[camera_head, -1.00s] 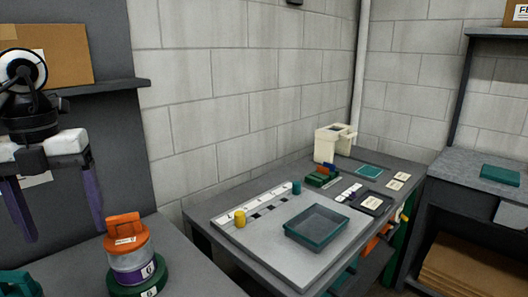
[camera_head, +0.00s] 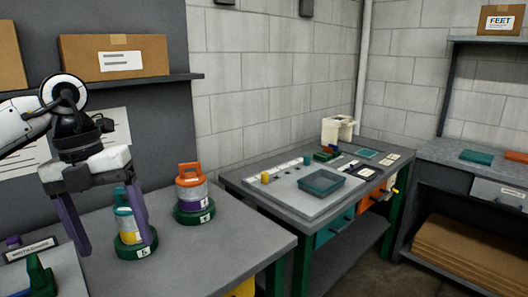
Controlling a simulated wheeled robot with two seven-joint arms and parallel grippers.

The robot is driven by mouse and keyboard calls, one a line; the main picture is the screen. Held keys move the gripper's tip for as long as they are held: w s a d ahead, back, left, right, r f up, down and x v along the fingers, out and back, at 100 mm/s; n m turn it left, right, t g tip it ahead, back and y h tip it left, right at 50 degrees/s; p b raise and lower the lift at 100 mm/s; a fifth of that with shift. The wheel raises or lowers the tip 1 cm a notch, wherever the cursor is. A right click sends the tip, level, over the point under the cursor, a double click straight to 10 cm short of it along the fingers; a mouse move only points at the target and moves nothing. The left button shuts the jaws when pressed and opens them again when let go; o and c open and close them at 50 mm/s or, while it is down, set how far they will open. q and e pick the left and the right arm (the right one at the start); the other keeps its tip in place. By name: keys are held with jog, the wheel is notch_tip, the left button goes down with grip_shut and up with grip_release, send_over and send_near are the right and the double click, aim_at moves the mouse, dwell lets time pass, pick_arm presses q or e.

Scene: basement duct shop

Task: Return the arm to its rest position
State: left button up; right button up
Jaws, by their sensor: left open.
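My left arm (camera_head: 22,122) comes in from the left. My left gripper (camera_head: 112,244) hangs open, its two purple fingers pointing down and apart with nothing between them that I can see held. Its right finger overlaps a teal-topped canister (camera_head: 124,212) on a green round base in the picture; I cannot tell whether they touch. An orange-handled canister (camera_head: 193,188) stands upright on a green base to the right of the gripper, apart from it. My right gripper is out of view.
The grey table (camera_head: 215,255) is bare at the front right. A shelf (camera_head: 150,81) with cardboard boxes is behind the arm. At lower left is a pale board (camera_head: 65,272) with a green part. A second bench (camera_head: 250,194) holds a teal tray (camera_head: 321,183); floor shows between benches.

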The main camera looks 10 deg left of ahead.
pick_arm(q)
jog(key=s+d+f+m+g+h, duration=0.15)
jog(key=d+f+h, duration=0.25)
jog(key=d, duration=0.8)
jog(key=s+d+f+m+g+h, duration=0.15)
jog(key=d+f+h, duration=0.25)
jog(key=d, duration=0.7)
jog(key=w+d+r+n+t+h, duration=0.25)
jog(key=d+n+t+h, duration=0.45)
jog(key=d+h, duration=0.4)
jog(key=w+a+f+n+t+y, duration=0.1)
jog(key=a+f+n+t+y, duration=0.55)
jog(key=f+n, duration=0.35)
jog(key=w+a+f+n+t+y, duration=0.1)
jog(key=a+f+n+t+y, duration=0.5)
jog(key=f+n, duration=0.45)
jog(key=s+a+f+n+g+y, duration=0.2)
jog(key=s+a+f+g, duration=0.1)
jog(key=s+f, duration=0.6)
jog(key=s+a+f+n+g+y, duration=0.3)
jog(key=s+f+g, duration=0.1)
jog(key=s+f, duration=0.5)
jog(key=shift+s+f+g+y, duration=0.25)
jog(key=shift+f+g+y, duration=0.1)
jog(key=shift+f, duration=0.05)
pick_arm(e)
jog(key=shift+w+r, duration=0.25)
jog(key=shift+w, duration=0.3)
